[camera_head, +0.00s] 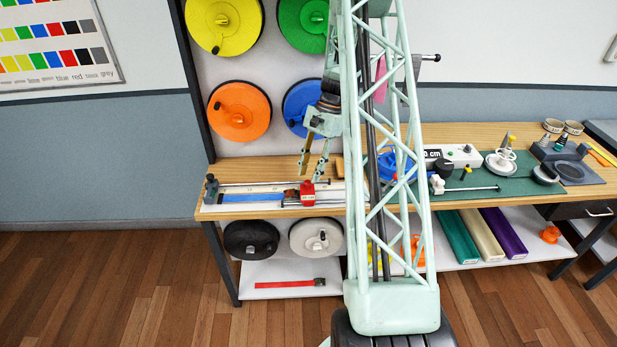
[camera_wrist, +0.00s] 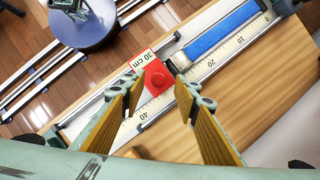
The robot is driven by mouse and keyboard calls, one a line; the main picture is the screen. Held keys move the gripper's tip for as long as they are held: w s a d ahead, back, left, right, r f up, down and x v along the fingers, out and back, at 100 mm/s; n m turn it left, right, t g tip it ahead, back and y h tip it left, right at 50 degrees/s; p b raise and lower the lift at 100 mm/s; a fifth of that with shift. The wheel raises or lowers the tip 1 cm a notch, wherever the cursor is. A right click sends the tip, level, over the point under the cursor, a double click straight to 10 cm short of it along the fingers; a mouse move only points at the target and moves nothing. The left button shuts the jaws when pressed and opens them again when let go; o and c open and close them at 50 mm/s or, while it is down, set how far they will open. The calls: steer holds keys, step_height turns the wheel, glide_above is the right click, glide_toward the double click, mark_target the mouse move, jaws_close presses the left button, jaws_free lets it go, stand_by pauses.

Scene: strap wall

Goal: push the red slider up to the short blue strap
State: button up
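The red slider (camera_head: 307,193) sits on the measuring rail at the left of the bench; it also shows in the wrist view (camera_wrist: 158,78) beside a "30 cm" label. The short blue strap (camera_head: 252,197) lies flat along the ruler, left of the slider. In the wrist view the strap (camera_wrist: 225,35) ends close to the slider, with a dark piece (camera_wrist: 178,61) between them. Whether they touch is unclear. My gripper (camera_head: 312,176) points down just above the slider. Its fingers (camera_wrist: 160,92) are apart, with the slider visible beyond the gap. Contact with the slider cannot be told.
A ruler with a printed scale (camera_wrist: 205,69) runs beside the strap. A dark end post (camera_head: 211,186) stands at the rail's left end. Coloured reels, including an orange one (camera_head: 239,111), hang behind. A green mat (camera_head: 485,187) with tools lies to the right.

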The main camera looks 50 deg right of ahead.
steer(key=v, duration=0.5)
stand_by(0.8)
steer(key=w+a+r+n+h+b, duration=0.2)
steer(key=a+r+n, duration=0.2)
steer(key=a+r, duration=1.05)
steer(key=s+a+r+n+h+b, duration=0.1)
steer(key=s+a+r+n+b, duration=0.3)
steer(key=a+r, duration=0.95)
steer(key=s+a+r+n+t+h+b, duration=0.1)
steer(key=s+a+r+n, duration=0.15)
steer(key=s+a, duration=0.5)
steer(key=s+a+r+n+t, duration=0.1)
steer(key=s+a+n, duration=0.2)
steer(key=s+a, duration=0.4)
steer(key=s+a+f+n+t+b, duration=0.2)
steer(key=s+a, duration=0.5)
steer(key=s, duration=0.7)
steer(key=shift+f+n+h+b, duration=0.3)
steer(key=shift+n+b, duration=0.15)
steer(key=shift+n, duration=0.8)
